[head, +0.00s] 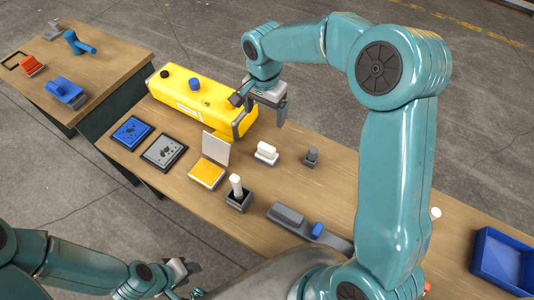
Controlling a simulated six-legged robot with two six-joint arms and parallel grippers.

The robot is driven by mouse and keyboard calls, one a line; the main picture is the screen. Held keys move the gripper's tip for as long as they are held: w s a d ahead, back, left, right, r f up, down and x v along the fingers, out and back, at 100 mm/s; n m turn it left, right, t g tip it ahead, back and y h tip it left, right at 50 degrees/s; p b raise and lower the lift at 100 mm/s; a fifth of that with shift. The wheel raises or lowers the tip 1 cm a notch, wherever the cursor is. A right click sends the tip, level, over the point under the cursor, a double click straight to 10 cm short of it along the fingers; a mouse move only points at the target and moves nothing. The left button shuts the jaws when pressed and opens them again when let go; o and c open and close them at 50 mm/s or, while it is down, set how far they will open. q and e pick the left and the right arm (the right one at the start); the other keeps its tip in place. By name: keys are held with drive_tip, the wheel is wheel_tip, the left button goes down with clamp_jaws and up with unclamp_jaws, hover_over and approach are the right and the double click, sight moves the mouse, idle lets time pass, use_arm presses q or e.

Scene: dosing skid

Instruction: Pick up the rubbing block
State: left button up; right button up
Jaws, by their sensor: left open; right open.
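No label marks the rubbing block. A small white block (266,153) with a rounded top sits on the bench and looks the likeliest, but I cannot be sure. A small grey knobbed piece (311,156) stands to its right. My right gripper (265,103) is open over the right end of the yellow case, above and apart from the white block. It appears empty. My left gripper (186,277) is open and low at the bottom of the view, off the near edge of the bench. It appears empty.
The yellow case (195,100) lies at the back. Blue (131,132) and grey (163,152) plates, an open yellow box (206,173), a white stick in a dark holder (237,190) and a long grey tool (300,225) share the bench. A blue bin (487,262) is right.

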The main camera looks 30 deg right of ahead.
drive_tip(key=b, duration=0.2)
approach(267, 146)
drive_tip(key=f, duration=0.5)
drive_tip(key=shift+w+a, duration=0.25)
drive_tip(key=shift+a, duration=0.05)
drive_tip(key=f, duration=0.5)
drive_tip(key=shift+s+d+f, duration=0.15)
drive_tip(key=shift+s+f, duration=0.1)
drive_tip(key=shift+s, duration=0.05)
drive_tip(key=c, duration=1.1)
